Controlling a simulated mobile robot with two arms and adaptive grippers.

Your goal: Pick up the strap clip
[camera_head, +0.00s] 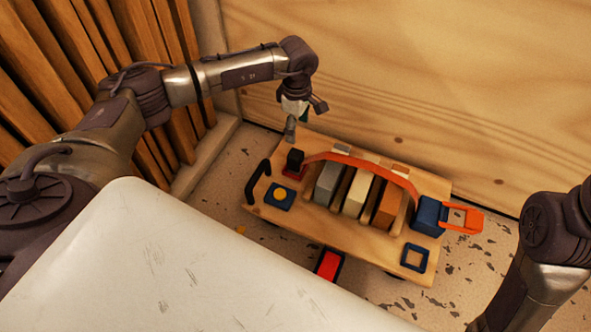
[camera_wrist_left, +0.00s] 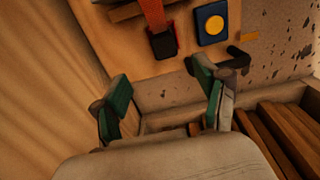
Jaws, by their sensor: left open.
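A wooden cart board (camera_head: 300,222) carries an orange strap (camera_head: 345,158) arched over several upright blocks. At the strap's left end sits a small black clip with red edges (camera_head: 294,163), which I take as the strap clip. In the left wrist view the black and red clip (camera_wrist_left: 163,43) lies at the end of the orange strap (camera_wrist_left: 153,12). My left gripper (camera_head: 298,116) hangs near the board's back left corner, beyond the clip. In the left wrist view its green-padded fingers (camera_wrist_left: 165,98) are apart with nothing between them, and the clip lies ahead of them.
A blue tile with a yellow disc (camera_head: 279,196) and a black handle (camera_head: 258,180) are close to the clip. At the right are a blue block (camera_head: 428,216) and an orange loop (camera_head: 466,219). A wooden wall (camera_head: 420,90) stands behind; slats (camera_head: 160,60) stand left.

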